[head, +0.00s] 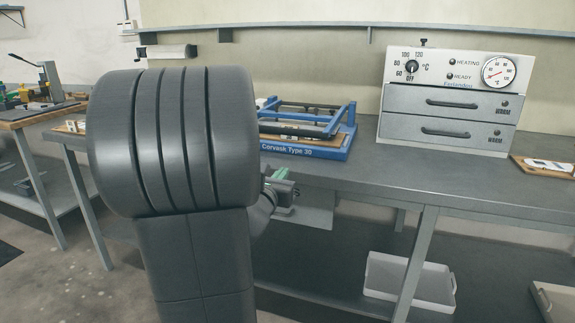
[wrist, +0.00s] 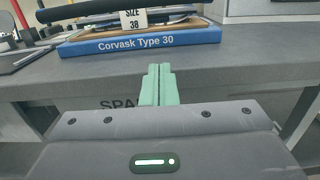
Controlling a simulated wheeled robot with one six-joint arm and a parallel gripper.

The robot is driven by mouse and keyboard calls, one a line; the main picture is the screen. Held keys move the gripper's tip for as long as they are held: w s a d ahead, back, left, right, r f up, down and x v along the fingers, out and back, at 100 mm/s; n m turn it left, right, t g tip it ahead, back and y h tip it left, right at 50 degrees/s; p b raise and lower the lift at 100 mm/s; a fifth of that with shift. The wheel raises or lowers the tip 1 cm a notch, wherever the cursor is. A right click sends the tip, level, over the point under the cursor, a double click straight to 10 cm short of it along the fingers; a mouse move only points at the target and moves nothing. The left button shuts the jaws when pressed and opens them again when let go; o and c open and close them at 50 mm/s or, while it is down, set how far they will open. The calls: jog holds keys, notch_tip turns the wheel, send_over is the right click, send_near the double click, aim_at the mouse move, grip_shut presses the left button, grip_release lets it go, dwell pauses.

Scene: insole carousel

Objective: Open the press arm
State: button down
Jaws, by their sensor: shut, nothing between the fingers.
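The blue press (head: 345,150), lettered "Corvask Type 30", sits on the grey workbench behind my arm. Its blue frame (head: 350,113) and a dark padded bar (head: 297,129) lie low across its top; my arm hides its left part. In the wrist view the press's blue front edge (wrist: 185,39) shows with a "SIZE 38" tag (wrist: 134,18) above it, and the dark bar (wrist: 85,9) crosses the top left. My gripper's green fingers (wrist: 157,70) are together and empty, in front of the bench edge and below the press. The gripper also shows in the head view (head: 284,176).
A heater cabinet (head: 447,100) with two drawers and a dial stands right of the press. A small board (head: 550,166) lies at the bench's right end. White trays (head: 410,281) sit under the bench. Another bench (head: 30,115) stands at left. Bench top between press and cabinet is clear.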

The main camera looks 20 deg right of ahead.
aim_at(294, 169)
jog(key=x, duration=0.9)
jog(key=shift+w+d, duration=0.25)
jog(key=shift+w, duration=0.1)
jog(key=r, duration=0.1)
jog(key=r+p, duration=0.1)
jog(key=r, duration=0.1)
jog(key=shift+w+d+r, duration=0.15)
jog(key=shift+w+r, duration=0.15)
jog(key=shift+r, duration=0.2)
jog(key=shift+p, duration=0.35)
